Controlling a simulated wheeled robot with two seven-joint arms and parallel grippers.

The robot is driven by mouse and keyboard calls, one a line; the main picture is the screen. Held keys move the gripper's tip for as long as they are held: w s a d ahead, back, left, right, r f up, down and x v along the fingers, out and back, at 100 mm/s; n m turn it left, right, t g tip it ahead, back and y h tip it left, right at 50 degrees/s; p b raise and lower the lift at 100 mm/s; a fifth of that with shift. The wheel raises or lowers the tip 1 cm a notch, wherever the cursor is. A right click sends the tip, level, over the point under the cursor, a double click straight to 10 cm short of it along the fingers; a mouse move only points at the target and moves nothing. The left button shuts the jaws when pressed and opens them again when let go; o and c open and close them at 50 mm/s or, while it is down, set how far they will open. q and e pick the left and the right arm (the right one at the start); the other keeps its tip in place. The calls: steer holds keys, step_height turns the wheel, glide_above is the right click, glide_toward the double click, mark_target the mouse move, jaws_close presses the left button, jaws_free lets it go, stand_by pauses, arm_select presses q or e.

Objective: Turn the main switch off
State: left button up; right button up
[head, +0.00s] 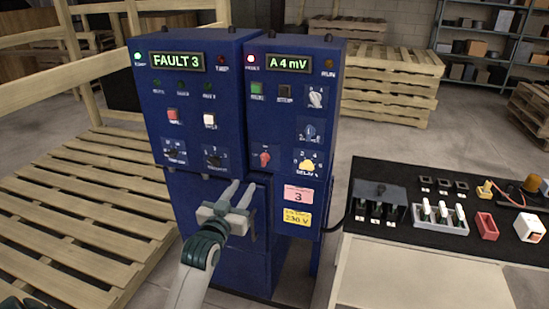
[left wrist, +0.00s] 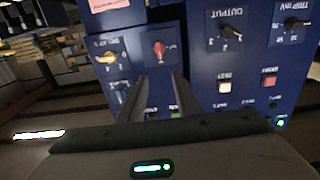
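The main switch appears to be the red rotary knob (head: 264,159) low on the right blue cabinet (head: 290,105). In the left wrist view, where the panel appears upside down, the red knob (left wrist: 159,49) is just beyond the fingertips. My left gripper (head: 238,186) is in front of the cabinets, below and left of the knob. Its two fingers are apart with nothing between them. In the left wrist view the open fingers (left wrist: 161,80) point toward the knob without visibly holding it. My right gripper is not in view.
The left cabinet (head: 198,100) displays FAULT 3; the right one displays A 4 mV. Other knobs and buttons surround the red knob, including a yellow knob (head: 308,164). A black table (head: 445,180) with small parts stands right. Wooden pallets (head: 90,200) lie left.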

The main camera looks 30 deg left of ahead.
mark_target(262, 157)
arm_select(q)
steer(key=shift+a, duration=0.1)
steer(key=shift+w, duration=0.1)
steer(key=p+x, duration=0.3)
steer(key=x, duration=1.2)
steer(key=shift+w+r, duration=0.1)
steer(key=shift+p+x, duration=0.35)
steer(key=shift+x, duration=0.65)
steer(key=shift+c, duration=0.5)
jaws_close()
